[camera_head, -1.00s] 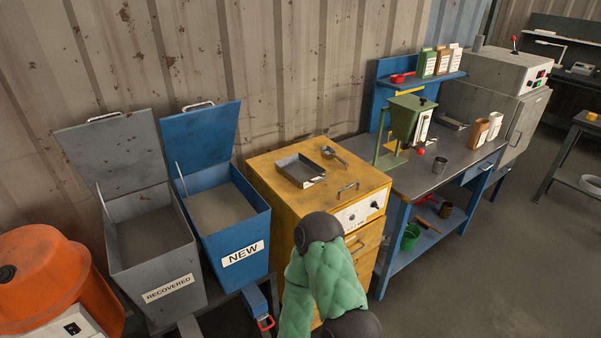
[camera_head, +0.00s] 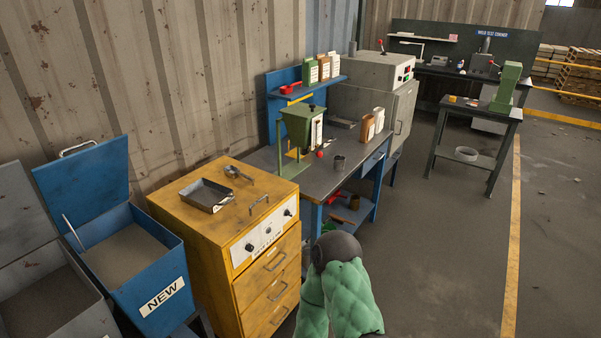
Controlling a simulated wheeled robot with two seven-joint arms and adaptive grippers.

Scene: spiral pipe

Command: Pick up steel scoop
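A small steel scoop (camera_head: 238,173) with a rounded bowl and short handle lies on top of the yellow cabinet (camera_head: 195,222), near its back edge. It lies behind a shallow dark metal tray (camera_head: 206,196) and is apart from it. A green-padded part of my arm with a dark round joint shows at the bottom centre, in front of and to the right of the yellow cabinet. Neither of my grippers shows in the view, and nothing is seen touching the scoop.
A blue bin (camera_head: 127,240) marked NEW and a grey bin (camera_head: 30,262) stand left of the cabinet. Open floor (camera_head: 440,260) lies to the right.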

